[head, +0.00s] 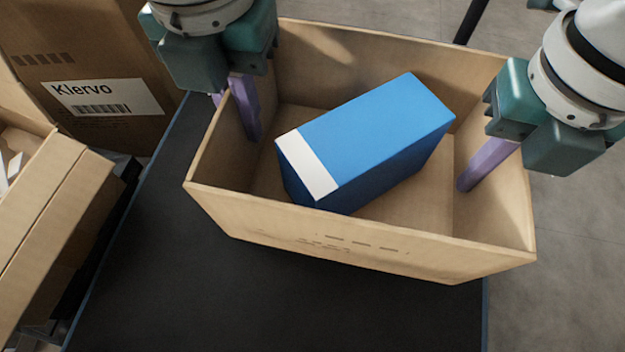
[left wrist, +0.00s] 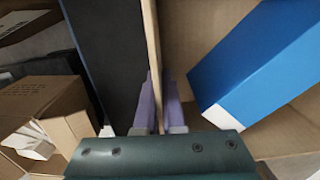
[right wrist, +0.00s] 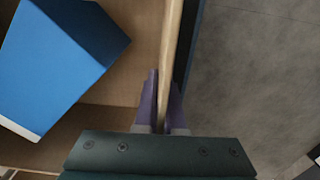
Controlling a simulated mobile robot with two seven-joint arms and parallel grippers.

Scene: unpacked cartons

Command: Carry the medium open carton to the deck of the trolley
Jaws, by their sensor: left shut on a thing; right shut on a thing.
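The medium open carton (head: 350,250) is in the middle of the head view, over a dark flat deck (head: 270,310) with a blue edge, which looks like the trolley's. A blue box with a white end band (head: 370,135) lies inside the carton. My left gripper (head: 240,125) is shut on the carton's left wall; the wall (left wrist: 153,60) stands between its fingers in the left wrist view. My right gripper (head: 480,175) is shut on the right wall (right wrist: 170,60). I cannot tell whether the carton's bottom touches the deck.
A brown carton labelled Klervo (head: 100,95) stands at the back left. Another open carton (head: 50,210) with white contents is at the left, close to the deck's edge. Grey floor (head: 580,250) is clear at the right. The deck's front part is bare.

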